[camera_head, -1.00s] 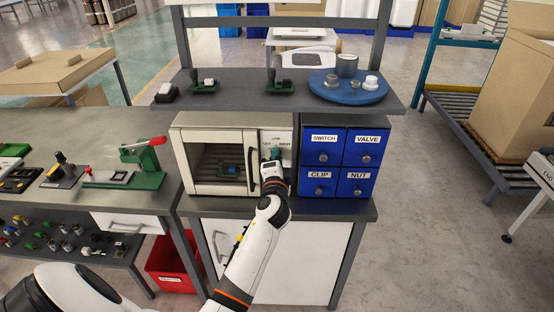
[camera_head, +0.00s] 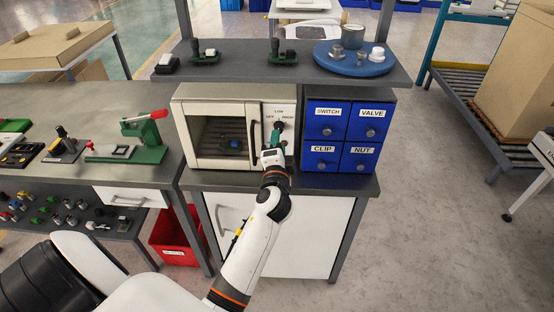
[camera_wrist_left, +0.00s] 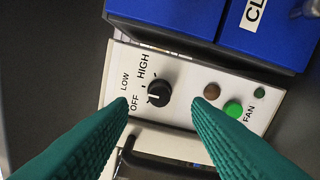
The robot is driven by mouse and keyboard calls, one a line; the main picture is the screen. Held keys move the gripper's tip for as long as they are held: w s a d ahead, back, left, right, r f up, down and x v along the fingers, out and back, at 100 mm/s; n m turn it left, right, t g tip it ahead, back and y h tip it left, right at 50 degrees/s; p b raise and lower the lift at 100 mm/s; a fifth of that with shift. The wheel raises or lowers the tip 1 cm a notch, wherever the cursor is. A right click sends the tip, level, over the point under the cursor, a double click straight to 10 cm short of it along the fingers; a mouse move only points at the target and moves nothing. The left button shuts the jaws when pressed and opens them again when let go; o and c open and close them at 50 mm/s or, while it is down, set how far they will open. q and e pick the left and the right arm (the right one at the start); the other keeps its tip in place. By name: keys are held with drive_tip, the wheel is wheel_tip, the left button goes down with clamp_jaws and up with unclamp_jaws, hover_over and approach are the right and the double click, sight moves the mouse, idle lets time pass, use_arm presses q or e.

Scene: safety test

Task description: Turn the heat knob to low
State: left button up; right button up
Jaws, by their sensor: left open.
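The heat knob (camera_wrist_left: 158,93) is a round black knob on the oven's pale control panel, beside the labels OFF, LOW and HIGH. In the left wrist view its white mark appears to point toward OFF. The cream oven (camera_head: 216,104) stands on the bench, with its panel right of the closed door. My left gripper (camera_wrist_left: 161,103) is open, its two teal fingers apart on either side of the knob in that view, without visible contact. In the head view my left gripper (camera_head: 276,146) is in front of the panel and partly covers it. My right gripper is not in view.
Blue drawers (camera_head: 348,131) stand close to the right of the oven. A green FAN button (camera_wrist_left: 232,109) is beside the knob, near one finger. The dark door handle (camera_head: 253,144) is just left of the gripper. A shelf (camera_head: 230,76) runs above the oven.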

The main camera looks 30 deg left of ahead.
use_arm(q)
drive_tip(key=b+v, duration=0.1)
drive_tip(key=v, duration=0.5)
drive_tip(key=shift+s, duration=0.2)
drive_tip(key=d+f+g+h, duration=0.1)
drive_tip(key=d+f+h, duration=0.2)
drive_tip(key=f, duration=0.8)
drive_tip(key=d+f+g+h, duration=0.2)
drive_tip(key=d+f+h, duration=0.15)
drive_tip(key=f, duration=0.75)
drive_tip(key=s+d+f+g+h, duration=0.1)
drive_tip(key=s+d+f+g, duration=0.1)
drive_tip(key=s+f, duration=0.45)
drive_tip(key=s+d+f+g+h, duration=0.1)
drive_tip(key=s+d+f+g, duration=0.15)
drive_tip(key=f, duration=0.75)
drive_tip(key=s+a+f+n+g, duration=0.1)
drive_tip(key=s+f+n+g, duration=0.1)
drive_tip(key=s+f, duration=0.4)
drive_tip(key=s+a+f+n+g, duration=0.1)
drive_tip(key=s+f, duration=0.5)
drive_tip(key=s, duration=1)
drive_tip(key=s+a+f+n+g+h, duration=0.1)
drive_tip(key=s+f+n+g, duration=0.2)
drive_tip(key=s, duration=0.9)
wheel_tip(320, 180, down, 4)
drive_tip(key=shift+r+g, duration=0.25)
drive_tip(key=shift+g, duration=0.1)
drive_tip(key=shift+w, duration=0.1)
